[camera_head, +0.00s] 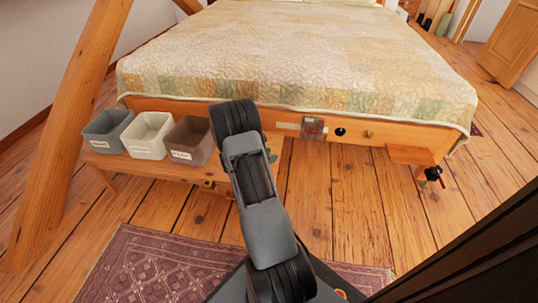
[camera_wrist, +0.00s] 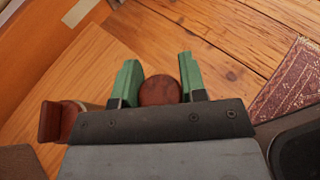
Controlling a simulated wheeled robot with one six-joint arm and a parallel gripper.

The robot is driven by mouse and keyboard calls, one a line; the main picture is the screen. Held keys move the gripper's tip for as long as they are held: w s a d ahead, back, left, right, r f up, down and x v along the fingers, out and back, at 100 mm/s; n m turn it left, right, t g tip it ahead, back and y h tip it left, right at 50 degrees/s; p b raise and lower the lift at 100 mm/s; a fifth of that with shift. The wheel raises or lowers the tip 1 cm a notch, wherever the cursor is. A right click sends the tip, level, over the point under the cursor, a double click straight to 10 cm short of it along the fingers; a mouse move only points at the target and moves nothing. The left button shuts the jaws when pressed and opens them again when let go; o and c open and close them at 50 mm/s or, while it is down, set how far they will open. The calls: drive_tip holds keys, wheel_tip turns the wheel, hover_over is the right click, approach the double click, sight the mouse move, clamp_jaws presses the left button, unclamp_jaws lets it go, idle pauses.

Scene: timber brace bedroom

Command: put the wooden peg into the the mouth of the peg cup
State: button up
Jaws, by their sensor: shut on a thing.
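My gripper (camera_wrist: 158,80) has two green fingers, shut on the round brown end of the wooden peg (camera_wrist: 160,92) in the wrist view. The peg is seen nearly end-on, so its length is hidden. The wooden bench top lies beneath it. A reddish-brown piece with a rounded part (camera_wrist: 50,121) shows left of the gripper, partly covered by it; I cannot tell whether it is the peg cup. In the head view my arm hides most of the gripper, with only a bit of green (camera_head: 272,157) showing. I cannot clearly identify the cup there.
Grey (camera_head: 108,131), white (camera_head: 149,135) and brown (camera_head: 189,141) bins stand on the bench (camera_head: 125,164) left of my arm. The bed (camera_head: 300,60) is behind; its footboard carries a small box (camera_head: 312,128) and knobs. A patterned rug (camera_head: 145,265) lies in front. Floor is clear at right.

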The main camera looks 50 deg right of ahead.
drive_tip(key=shift+f+b, duration=1.25)
drive_tip(key=shift+f, duration=0.6)
drive_tip(key=o, duration=1)
drive_tip(key=p+v, duration=0.5)
drive_tip(key=v, duration=0.8)
drive_tip(key=shift+w+a+r, duration=0.1)
drive_tip(key=shift+a+r, duration=0.05)
drive_tip(key=shift+a, duration=0.25)
